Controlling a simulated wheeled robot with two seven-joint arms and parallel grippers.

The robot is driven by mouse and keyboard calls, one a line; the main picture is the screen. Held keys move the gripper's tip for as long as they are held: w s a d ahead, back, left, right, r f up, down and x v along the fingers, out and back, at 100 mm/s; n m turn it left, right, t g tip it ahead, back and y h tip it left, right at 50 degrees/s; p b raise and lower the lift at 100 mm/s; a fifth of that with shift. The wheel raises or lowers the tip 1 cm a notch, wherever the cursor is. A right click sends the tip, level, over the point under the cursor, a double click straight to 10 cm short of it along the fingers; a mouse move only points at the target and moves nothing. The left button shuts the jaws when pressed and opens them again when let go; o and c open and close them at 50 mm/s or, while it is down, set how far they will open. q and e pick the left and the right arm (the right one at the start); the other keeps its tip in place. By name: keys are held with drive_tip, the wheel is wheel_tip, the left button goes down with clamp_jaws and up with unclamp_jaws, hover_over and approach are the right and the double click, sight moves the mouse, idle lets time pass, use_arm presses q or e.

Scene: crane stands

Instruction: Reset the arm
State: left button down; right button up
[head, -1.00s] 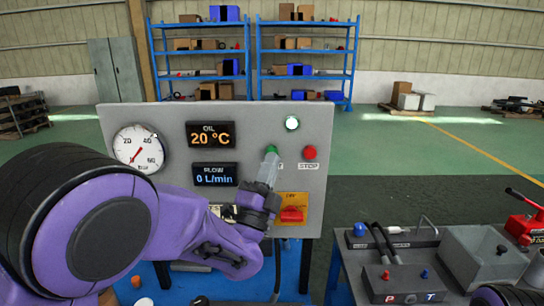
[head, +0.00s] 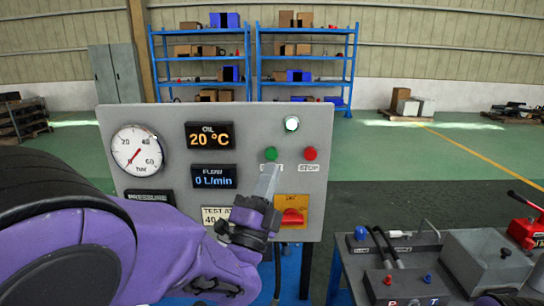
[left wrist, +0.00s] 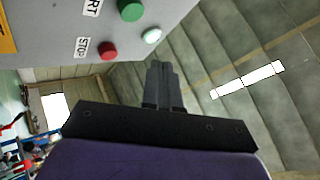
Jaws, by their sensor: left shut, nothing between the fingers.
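My left arm comes in from the left in the head view, in front of a grey control panel (head: 225,120). My left gripper (head: 268,178) is shut and empty, its fingertips just below the green START button (head: 271,154). The gripper's fingers cover part of the START label. The left wrist view also shows the shut fingers (left wrist: 163,82), with the green button (left wrist: 130,10) above and to the left of them, apart from them. The red STOP button (head: 310,154) is right of the green one. My right gripper is not clearly seen.
The panel has a gauge (head: 138,150), an oil display (head: 210,135), a flow display (head: 214,176) and a red knob on a yellow plate (head: 292,217). A bench (head: 358,275) with hoses, a grey box (head: 487,258) and a red tool stands right.

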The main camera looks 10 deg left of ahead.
idle(0.3)
use_arm(q)
drive_tip(key=s+a+f+n+g+y, duration=0.2)
drive_tip(key=a+f+n+g, duration=0.2)
drive_tip(key=f+n, duration=0.55)
drive_tip(key=s+a+f+n+g+y, duration=0.1)
drive_tip(key=a+f+n+g+y, duration=0.25)
drive_tip(key=f, duration=1.05)
drive_tip(key=s+a+f+n+g+y, duration=0.2)
drive_tip(key=a+f+n+g, duration=0.25)
drive_tip(key=f+n, duration=0.5)
drive_tip(key=s+a+f+g, duration=0.2)
drive_tip(key=s+f+g, duration=0.1)
drive_tip(key=s+f, duration=0.4)
drive_tip(key=s+a+f+n+g+y, duration=0.1)
drive_tip(key=s+a+f+g, duration=0.1)
drive_tip(key=s+f+g, duration=0.2)
drive_tip(key=s+a+f+n+g, duration=0.1)
drive_tip(key=s+a+f+g, duration=0.1)
drive_tip(key=s+f, duration=0.8)
drive_tip(key=s+g, duration=0.1)
drive_tip(key=s, duration=0.6)
drive_tip(key=shift+a+f, duration=0.15)
drive_tip(key=shift+a, duration=0.25)
